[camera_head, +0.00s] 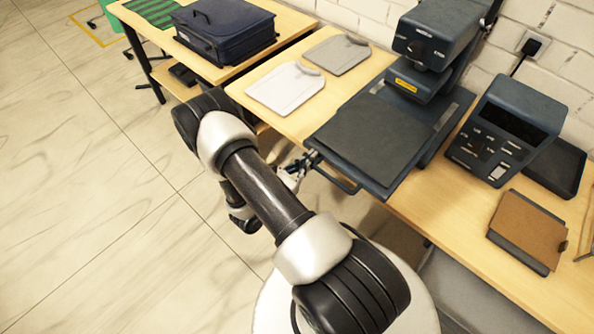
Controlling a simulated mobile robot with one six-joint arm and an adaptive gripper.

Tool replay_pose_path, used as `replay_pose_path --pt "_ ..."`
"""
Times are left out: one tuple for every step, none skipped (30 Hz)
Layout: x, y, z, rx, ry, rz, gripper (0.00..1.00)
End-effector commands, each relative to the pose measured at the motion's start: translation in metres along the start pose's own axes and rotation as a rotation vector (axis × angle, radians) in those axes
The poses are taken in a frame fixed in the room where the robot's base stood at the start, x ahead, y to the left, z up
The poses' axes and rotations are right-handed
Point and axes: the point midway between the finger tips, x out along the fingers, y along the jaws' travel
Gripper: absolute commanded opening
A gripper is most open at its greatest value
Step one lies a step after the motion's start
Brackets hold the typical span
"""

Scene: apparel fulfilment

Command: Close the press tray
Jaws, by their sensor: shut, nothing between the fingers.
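The press (437,40) is a dark machine on the wooden table at the upper right. Its flat dark tray (375,138) sticks out past the table's front edge, away from the press column, so it is pulled out. A dark bar handle (338,181) runs along the tray's front edge. My gripper (309,160) is at the left end of this handle, below the tray's front left corner. The fingers look closed with nothing between them. My arm partly hides the gripper, and I cannot tell whether it touches the handle.
Two flat boards, white (286,88) and grey (336,54), lie left of the tray. A dark blue case (225,30) sits on another table. The floor at left is clear.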

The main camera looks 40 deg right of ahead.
Motion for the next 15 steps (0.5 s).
replay_pose_path --pt "0.013 -0.002 -0.001 0.002 0.0 -0.008 0.0" --pt "0.021 -0.002 -0.001 0.002 -0.001 -0.009 0.0" --pt "0.033 -0.002 -0.001 0.002 -0.001 -0.009 0.0" --pt "0.041 -0.003 -0.001 0.003 -0.001 -0.01 0.0" --pt "0.05 -0.003 -0.001 0.003 -0.001 -0.01 0.0" --pt "0.061 -0.003 -0.001 0.002 -0.001 -0.01 0.0" --pt "0.069 -0.003 -0.001 0.003 -0.001 -0.009 0.0" --pt "0.077 -0.002 -0.001 0.003 -0.001 -0.008 0.0" --pt "0.087 -0.002 -0.001 0.002 -0.001 -0.007 0.0" --pt "0.094 -0.002 -0.001 0.003 -0.001 -0.008 0.0" --pt "0.1 -0.002 -0.001 0.003 -0.001 -0.006 0.0" --pt "0.108 -0.002 -0.001 0.002 -0.001 -0.005 0.0" --pt "0.114 -0.002 -0.001 0.003 -0.002 -0.006 0.0" --pt "0.119 -0.001 -0.001 0.003 -0.002 -0.004 0.0" --pt "0.125 -0.001 -0.001 0.002 -0.002 -0.005 0.0"
